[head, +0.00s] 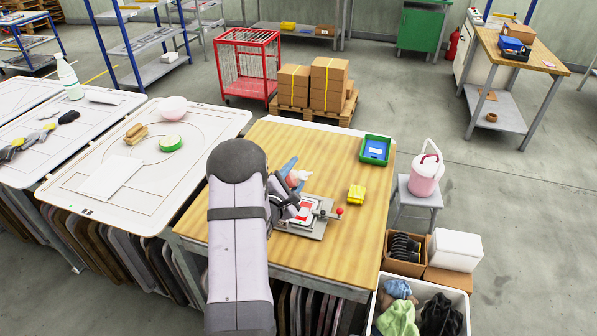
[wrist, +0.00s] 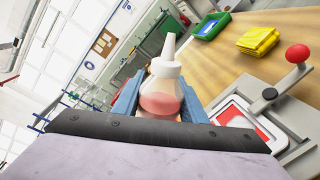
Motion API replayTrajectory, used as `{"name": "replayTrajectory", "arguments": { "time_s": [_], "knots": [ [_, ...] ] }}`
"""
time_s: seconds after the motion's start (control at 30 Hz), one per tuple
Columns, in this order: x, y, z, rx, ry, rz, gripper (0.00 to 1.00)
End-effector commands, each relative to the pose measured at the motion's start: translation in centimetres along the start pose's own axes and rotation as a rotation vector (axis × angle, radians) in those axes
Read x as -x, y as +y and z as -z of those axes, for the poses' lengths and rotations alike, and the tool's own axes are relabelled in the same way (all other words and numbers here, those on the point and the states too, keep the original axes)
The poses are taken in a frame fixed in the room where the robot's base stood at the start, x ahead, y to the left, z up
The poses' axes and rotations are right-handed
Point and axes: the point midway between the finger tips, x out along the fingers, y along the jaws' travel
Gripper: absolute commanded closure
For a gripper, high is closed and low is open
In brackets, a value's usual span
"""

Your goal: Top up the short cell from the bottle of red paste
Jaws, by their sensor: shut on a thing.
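My gripper (wrist: 159,92) has blue fingers shut on the bottle of red paste (wrist: 160,100). The bottle is translucent with a white nozzle, and the paste fills its lower part. The fixture also shows at lower right in the wrist view (wrist: 285,112), with a red panel (wrist: 240,119) in a white frame and a red-knobbed lever (wrist: 297,53). My arm hides part of the fixture; I cannot tell the short cell apart.
A yellow block-like stack (head: 356,194) and a green tray with a blue item (head: 375,149) rest on the wooden table (head: 330,145), right of the fixture. A pink-and-white canister (head: 425,177) stands on a stool beyond the right edge. Bare tabletop lies behind the gripper.

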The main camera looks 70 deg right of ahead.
Motion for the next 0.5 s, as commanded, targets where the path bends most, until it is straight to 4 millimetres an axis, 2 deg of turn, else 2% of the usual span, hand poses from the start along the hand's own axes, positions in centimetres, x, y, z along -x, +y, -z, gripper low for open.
{"name": "replayTrajectory", "arguments": {
  "time_s": [0.47, 0.5],
  "knots": [
    [0.0, 0.3, 4.5, -0.525, 0.062, -0.002, 0.71],
    [0.0, 0.4, 4.1, -0.57, 0.064, -0.001, 0.71]
  ]
}}
